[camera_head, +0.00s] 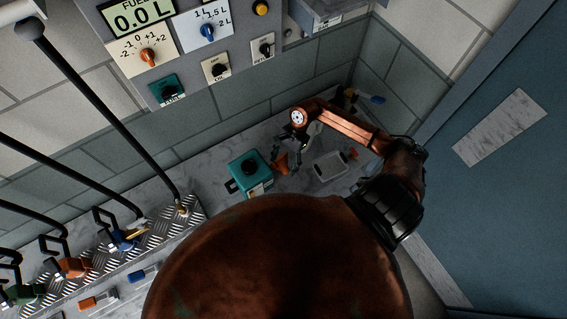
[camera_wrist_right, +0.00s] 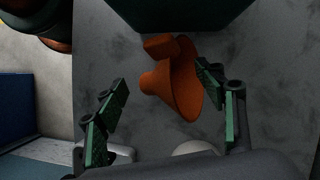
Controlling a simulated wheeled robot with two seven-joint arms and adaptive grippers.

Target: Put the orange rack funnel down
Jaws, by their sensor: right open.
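The orange rack funnel (camera_head: 281,165) lies on its side on the grey counter, close beside the teal tank. In the right wrist view the funnel (camera_wrist_right: 182,92) shows its wide mouth toward the right finger. My right gripper (camera_head: 288,157) is open, with its green-padded fingers spread on either side of the funnel and a gap visible at each side. I cannot tell how high the fingertips are above the counter. My left gripper is in neither view.
The teal tank (camera_head: 246,186) with a black cap stands left of the gripper. A pale tray (camera_head: 330,166) lies to the right. A ribbed metal rack (camera_head: 150,240) with colored handles is at lower left. The control panel (camera_head: 185,75) hangs on the wall behind.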

